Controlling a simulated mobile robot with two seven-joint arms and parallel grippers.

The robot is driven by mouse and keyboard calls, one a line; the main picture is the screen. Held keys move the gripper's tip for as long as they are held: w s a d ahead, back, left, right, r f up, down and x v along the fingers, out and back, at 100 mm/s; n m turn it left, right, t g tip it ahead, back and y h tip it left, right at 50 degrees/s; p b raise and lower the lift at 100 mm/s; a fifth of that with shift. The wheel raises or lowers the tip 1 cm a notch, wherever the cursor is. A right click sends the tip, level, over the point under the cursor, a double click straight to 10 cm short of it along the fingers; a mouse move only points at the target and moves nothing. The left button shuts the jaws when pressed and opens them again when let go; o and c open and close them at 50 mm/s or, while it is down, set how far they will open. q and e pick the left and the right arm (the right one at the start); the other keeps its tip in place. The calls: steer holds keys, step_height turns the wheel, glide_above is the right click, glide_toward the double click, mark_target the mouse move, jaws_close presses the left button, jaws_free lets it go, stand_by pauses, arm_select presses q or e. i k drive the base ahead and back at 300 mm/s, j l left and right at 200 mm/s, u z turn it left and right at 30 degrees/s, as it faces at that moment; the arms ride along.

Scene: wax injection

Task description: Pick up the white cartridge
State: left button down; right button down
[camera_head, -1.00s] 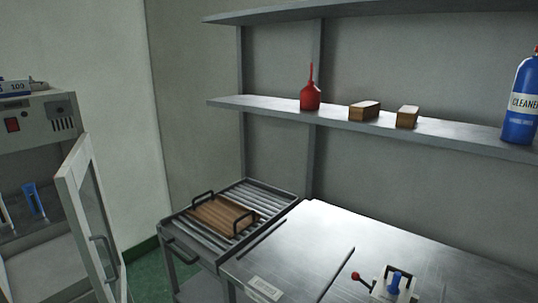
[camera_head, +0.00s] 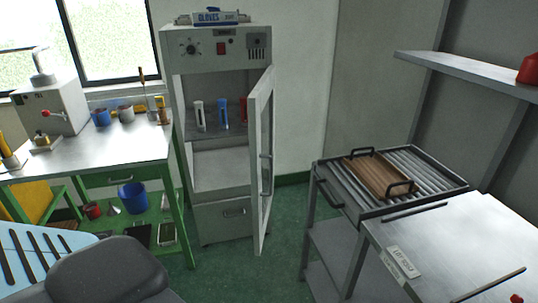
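The white cartridge (camera_head: 199,115) stands upright on the shelf inside the open cabinet (camera_head: 215,49), at the left of a row. A blue cartridge (camera_head: 223,114) stands to its right, and a red one (camera_head: 244,110) stands further right, partly behind the door frame. The cabinet door (camera_head: 262,165) is swung open toward me on the right side. Neither of my grippers is in view.
A steel-topped green workbench (camera_head: 95,153) with a machine, mugs and tools stands left of the cabinet. A roller cart (camera_head: 325,185) with a wooden board stands at right, beside a steel table (camera_head: 450,245). Green floor is free between cabinet and cart. A blue slatted chair (camera_head: 40,258) is at lower left.

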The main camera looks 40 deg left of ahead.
mark_target(200, 111)
steer(key=u, duration=1.7)
steer(key=i+z, duration=0.2)
steer(key=z, duration=0.15)
steer(key=i+z, duration=0.2)
steer(key=z, duration=0.15)
steer(key=i+j+z, duration=0.6)
steer(key=i+j, duration=0.95)
steer(key=j, duration=0.1)
